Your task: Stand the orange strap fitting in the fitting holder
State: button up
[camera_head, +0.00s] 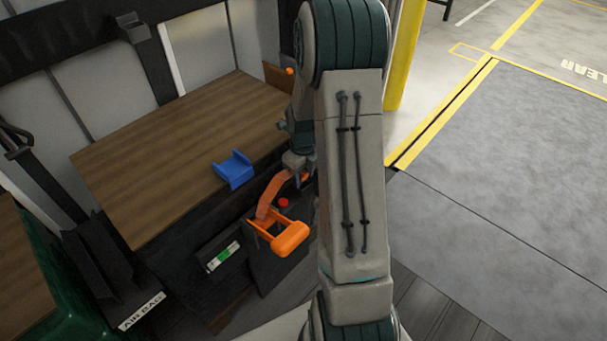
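An orange piece (290,238) with a thick rounded bar and a frame sits at the front of the wooden-topped crate, over a dark box. An orange curved strap (270,200) runs from it up to my gripper; I cannot tell whether the two are one piece, the strap fitting. A blue holder (233,170) with raised sides, which looks like the fitting holder, sits empty on the crate top near its front edge. My gripper (302,178) is at the strap's upper end, right of the blue holder. My arm partly hides its fingers, so its grip is unclear.
The wooden crate top (160,150) is mostly clear to the left. A red button (283,202) and a panel with a green light (222,256) are near the orange piece. A dark air bag unit (100,265) stands left. A yellow post (405,60) stands behind my arm.

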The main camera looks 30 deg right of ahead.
jog(key=shift+s+a+f, duration=0.35)
jog(key=shift+a+f, duration=0.3)
jog(key=shift+w+r+p, duration=0.1)
jog(key=shift+r+p, duration=0.3)
jog(key=shift+r, duration=0.05)
jog(key=s+a+r+n+p, duration=0.15)
jog(key=r+n, duration=0.25)
jog(key=r, duration=0.4)
jog(key=s+a+r+n+p, duration=0.15)
jog(key=r+n, duration=0.25)
jog(key=r, duration=0.5)
jog(key=s+a+r+n, duration=0.1)
jog(key=s+a+n, duration=0.2)
jog(key=s+n, duration=0.2)
jog(key=s+a+r+n+t, duration=0.1)
jog(key=s+n, duration=0.4)
jog(key=n, duration=0.6)
jog(key=s+a+r+n, duration=0.3)
jog(key=s+a+n, duration=0.2)
jog(key=n, duration=0.3)
jog(key=shift+s+a+t, duration=0.2)
jog(key=shift+a+t, duration=0.1)
jog(key=shift+a, duration=0.05)
